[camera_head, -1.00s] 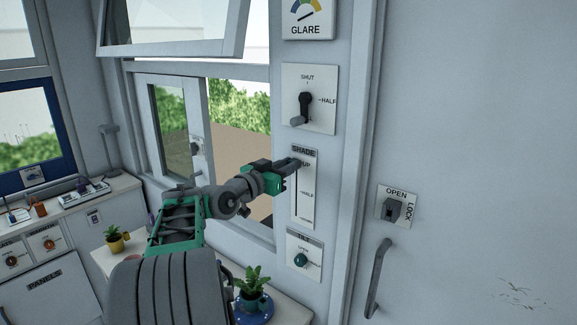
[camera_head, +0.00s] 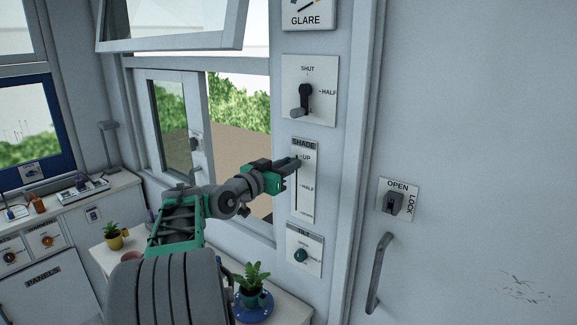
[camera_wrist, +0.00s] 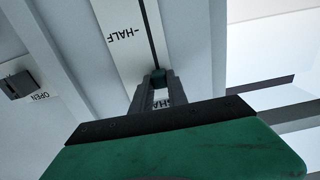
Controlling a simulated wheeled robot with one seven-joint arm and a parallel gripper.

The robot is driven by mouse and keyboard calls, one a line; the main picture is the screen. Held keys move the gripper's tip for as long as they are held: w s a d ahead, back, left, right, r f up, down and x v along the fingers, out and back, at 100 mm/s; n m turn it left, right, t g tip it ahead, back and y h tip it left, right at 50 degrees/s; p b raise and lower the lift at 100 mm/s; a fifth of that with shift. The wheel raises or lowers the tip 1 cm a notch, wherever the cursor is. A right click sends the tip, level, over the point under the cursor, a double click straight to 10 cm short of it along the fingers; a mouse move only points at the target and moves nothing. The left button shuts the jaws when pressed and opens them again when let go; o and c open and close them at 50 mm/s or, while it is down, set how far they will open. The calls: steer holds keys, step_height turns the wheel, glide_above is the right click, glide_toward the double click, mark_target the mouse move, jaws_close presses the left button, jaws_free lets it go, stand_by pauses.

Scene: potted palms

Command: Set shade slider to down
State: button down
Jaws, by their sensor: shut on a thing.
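The shade slider panel (camera_head: 305,208) is a white upright plate on the wall, marked SHADE at the top, then UP and HALF beside a dark vertical slot. My gripper (camera_head: 294,160) is at the top of the slot, level with the UP mark. The fingers hide the knob in the head view and cover part of the SHADE label in the wrist view. The lower end of the slot is clear.
A lever panel marked SHUT and HALF (camera_head: 320,114) is above, and a TILT knob panel (camera_head: 315,265) is below. A window frame (camera_head: 272,110) is close on the left. The OPEN/LOCK switch (camera_head: 393,203) and door handle (camera_head: 379,275) are on the right.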

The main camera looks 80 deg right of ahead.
step_height(320, 180, down, 17)
steer(key=b, duration=1.5)
steer(key=shift+r+b, duration=0.15)
steer(key=shift+b, duration=0.2)
steer(key=c, duration=1.3)
jaws_free()
steer(key=shift+a, duration=0.1)
steer(key=b, duration=0.1)
glide_toward(296, 211)
steer(key=shift+v, duration=0.75)
